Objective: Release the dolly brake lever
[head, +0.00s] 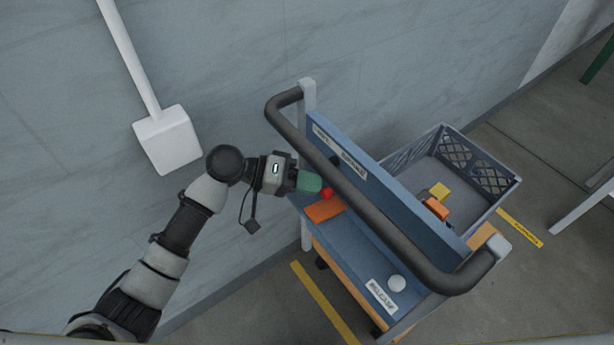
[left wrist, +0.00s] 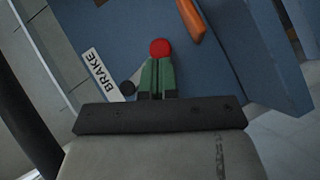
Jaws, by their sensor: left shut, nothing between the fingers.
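The dolly (head: 430,225) is a blue cart with a dark push handle (head: 390,210), standing by the wall. A red ball knob (head: 326,193), likely the brake lever's end, sits on its near side. It also shows in the left wrist view (left wrist: 159,47). My left gripper (head: 316,186) has green fingers, shut and empty, with the tips right at the red knob; I cannot tell whether they touch it. In the left wrist view a white BRAKE label (left wrist: 100,75) lies left of the fingers. My right gripper is out of view.
An orange piece (head: 325,208) lies beside the red knob. A white knob (head: 397,284) and a label (head: 381,296) are at the cart's near end. A grey crate (head: 485,180) holds yellow and orange blocks. A white post with a box-shaped end (head: 167,140) stands left.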

